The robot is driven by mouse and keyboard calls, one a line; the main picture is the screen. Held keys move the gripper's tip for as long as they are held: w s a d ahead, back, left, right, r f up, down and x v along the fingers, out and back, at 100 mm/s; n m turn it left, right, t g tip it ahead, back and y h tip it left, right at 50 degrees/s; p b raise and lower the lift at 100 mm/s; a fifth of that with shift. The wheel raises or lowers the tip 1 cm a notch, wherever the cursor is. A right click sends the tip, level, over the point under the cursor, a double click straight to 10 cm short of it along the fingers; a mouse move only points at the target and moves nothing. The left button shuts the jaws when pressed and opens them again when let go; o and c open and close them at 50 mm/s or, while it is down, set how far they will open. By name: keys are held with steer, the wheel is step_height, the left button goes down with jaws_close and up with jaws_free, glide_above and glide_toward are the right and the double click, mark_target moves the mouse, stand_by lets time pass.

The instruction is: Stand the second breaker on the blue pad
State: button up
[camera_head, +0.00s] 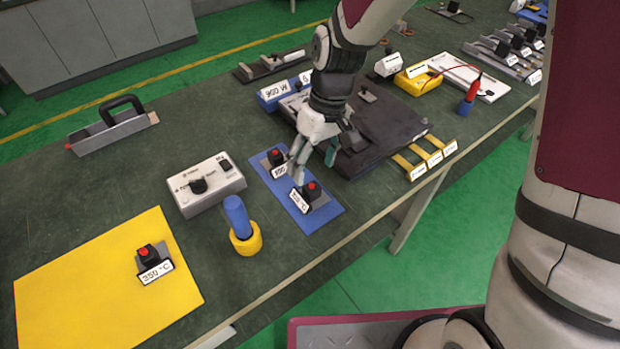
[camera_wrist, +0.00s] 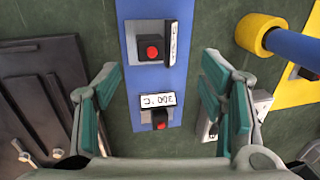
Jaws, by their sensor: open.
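The blue pad (camera_head: 265,150) lies mid-bench and carries two black breakers with red buttons, both upright on small grey plates. The rear breaker (camera_head: 277,157) has a label reading 300 and is partly covered by my gripper. The front breaker (camera_head: 312,190) has a white label on its side. In the wrist view, the 300 °C breaker (camera_wrist: 160,119) is nearer and the other breaker (camera_wrist: 152,48) is farther up the pad (camera_wrist: 180,75), its label turned sideways. My gripper (camera_head: 315,160) is open and empty above the pad, its fingers (camera_wrist: 158,88) apart on either side.
A grey control box (camera_head: 205,185) and a blue cylinder in a yellow ring (camera_head: 245,238) stand left of the blue pad. A dark plate (camera_head: 385,135) lies to its right.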

steer(key=s+d+r+m+t+h, duration=0.1)
steer(key=s+d+r+m+t, duration=0.15)
steer(key=d+r, duration=0.4)
steer(key=s+d+r+m+t, duration=0.1)
steer(key=s+d+r, duration=0.3)
steer(key=r, duration=0.6)
steer(key=s+d+r+m+t, duration=0.2)
steer(key=s+d+r, duration=0.3)
steer(key=s, duration=0.5)
steer(key=shift+s+d+r+m+t+h, duration=0.15)
steer(key=shift+s+d+m+t+h, duration=0.25)
steer(key=shift+d+m, duration=0.3)
